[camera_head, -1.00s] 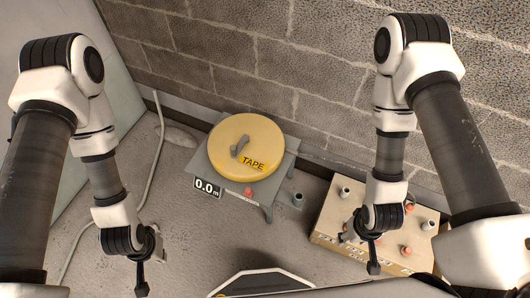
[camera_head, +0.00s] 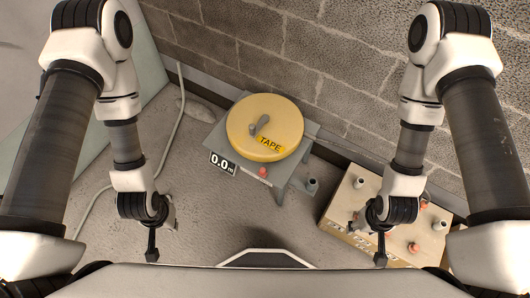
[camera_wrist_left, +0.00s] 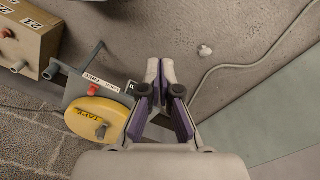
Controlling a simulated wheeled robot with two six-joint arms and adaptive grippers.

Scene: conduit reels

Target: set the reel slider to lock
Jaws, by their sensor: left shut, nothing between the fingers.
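The yellow tape reel (camera_head: 258,138) sits on a grey stand (camera_head: 220,139) with a 0.0 m display (camera_head: 222,163). A red slider knob (camera_head: 263,171) is on the stand's front side. In the left wrist view the knob (camera_wrist_left: 92,90) is beside a white lettered label (camera_wrist_left: 105,81); its setting is too small to tell. My left gripper (camera_head: 152,250) is shut and empty, apart from the stand, in front and to its left; it also shows in the left wrist view (camera_wrist_left: 163,90). My right gripper (camera_head: 381,255) is before the wooden box, its fingers too small to judge.
A wooden box (camera_head: 340,205) with red knobs and grey posts stands right of the reel. A brick wall (camera_head: 300,50) runs behind. A pale cable (camera_head: 172,135) lies on the floor at left. The floor between my left gripper and the stand is clear.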

